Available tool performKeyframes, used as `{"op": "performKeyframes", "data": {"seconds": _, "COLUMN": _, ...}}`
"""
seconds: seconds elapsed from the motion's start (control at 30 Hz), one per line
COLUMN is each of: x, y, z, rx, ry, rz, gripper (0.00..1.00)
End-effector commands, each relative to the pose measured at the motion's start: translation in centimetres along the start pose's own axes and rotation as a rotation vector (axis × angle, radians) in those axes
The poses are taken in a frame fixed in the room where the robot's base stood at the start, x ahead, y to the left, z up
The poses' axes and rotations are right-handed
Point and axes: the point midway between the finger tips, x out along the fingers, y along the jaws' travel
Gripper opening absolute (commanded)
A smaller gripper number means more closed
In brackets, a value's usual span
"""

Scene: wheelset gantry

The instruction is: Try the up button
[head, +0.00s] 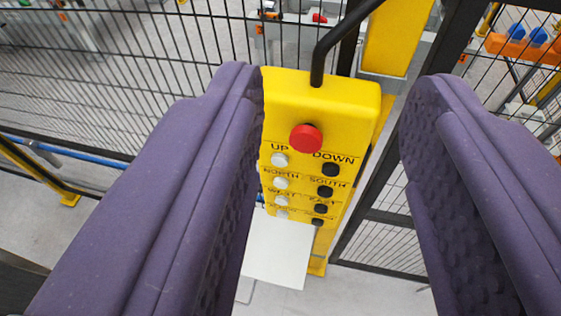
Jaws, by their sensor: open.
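A yellow control pendant (337,97) hangs in the middle of the head view, with a black cable coming out of its top. A red knob (306,139) sits near its top. The white up button (279,160) is below the knob on the left, under the label UP. The black down button (331,169) is to its right. My gripper (335,85) is open, with one purple finger on each side of the pendant. The left finger overlaps the pendant's left edge and the right finger is apart from it. Nothing is held.
Lower rows hold white buttons (281,183) on the left and black buttons (325,191) on the right. Black mesh fencing (150,60) stands behind. A yellow post (397,38) and a dark frame post (378,178) are close on the right. A white sheet (277,250) shows below.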

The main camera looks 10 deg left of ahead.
Motion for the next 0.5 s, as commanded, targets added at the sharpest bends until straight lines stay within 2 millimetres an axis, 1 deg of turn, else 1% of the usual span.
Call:
{"op": "performKeyframes", "data": {"seconds": 0.3, "x": 0.00, "y": 0.00, "z": 0.00, "rx": 0.000, "ry": 0.000, "rz": 0.000, "gripper": 0.47}}
{"op": "performKeyframes", "data": {"seconds": 0.47, "x": 0.00, "y": 0.00, "z": 0.00, "rx": 0.000, "ry": 0.000, "rz": 0.000, "gripper": 0.10}}
{"op": "performKeyframes", "data": {"seconds": 0.5, "x": 0.00, "y": 0.00, "z": 0.00, "rx": 0.000, "ry": 0.000, "rz": 0.000, "gripper": 0.01}}
